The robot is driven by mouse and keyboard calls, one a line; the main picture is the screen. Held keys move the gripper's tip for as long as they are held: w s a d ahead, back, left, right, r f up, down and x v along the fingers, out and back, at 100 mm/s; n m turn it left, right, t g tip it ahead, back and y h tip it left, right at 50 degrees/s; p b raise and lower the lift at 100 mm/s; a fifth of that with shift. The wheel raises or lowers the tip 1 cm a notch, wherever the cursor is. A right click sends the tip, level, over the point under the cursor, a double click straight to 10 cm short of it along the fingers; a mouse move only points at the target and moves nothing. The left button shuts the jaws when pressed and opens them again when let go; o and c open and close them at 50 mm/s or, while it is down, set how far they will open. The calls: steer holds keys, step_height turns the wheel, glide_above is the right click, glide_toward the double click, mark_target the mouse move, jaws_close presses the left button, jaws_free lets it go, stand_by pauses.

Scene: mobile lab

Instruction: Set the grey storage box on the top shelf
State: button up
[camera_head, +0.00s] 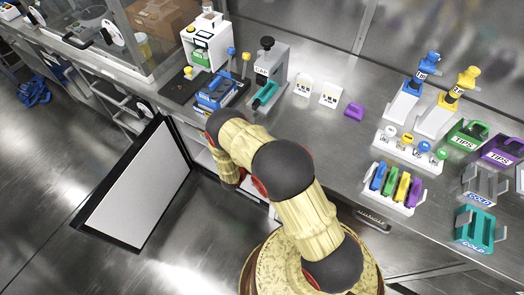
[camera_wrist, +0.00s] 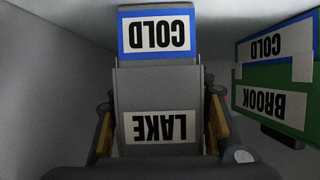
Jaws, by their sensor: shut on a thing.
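In the wrist view, a grey storage box (camera_wrist: 155,90) fills the middle, with a white LAKE label and a blue-edged COLD label, both upside down in the picture. My gripper (camera_wrist: 160,130) is shut on this box, one finger at each side. Box and gripper are inside a pale-walled compartment. In the head view my arm reaches down to the open cabinet under the bench, and the gripper and box are hidden there. No shelf edge shows clearly, so I cannot tell the box's level or whether it rests on anything.
A green box (camera_wrist: 275,95) labelled BROOK and COLD stands close on the right in the wrist view. The cabinet's open door (camera_head: 133,187) swings out at left in the head view. The steel bench (camera_head: 305,133) above carries pipettes, racks and tip boxes.

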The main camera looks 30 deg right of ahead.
steer(key=shift+r, duration=0.1)
steer(key=o, duration=1.5)
steer(key=shift+o, duration=0.2)
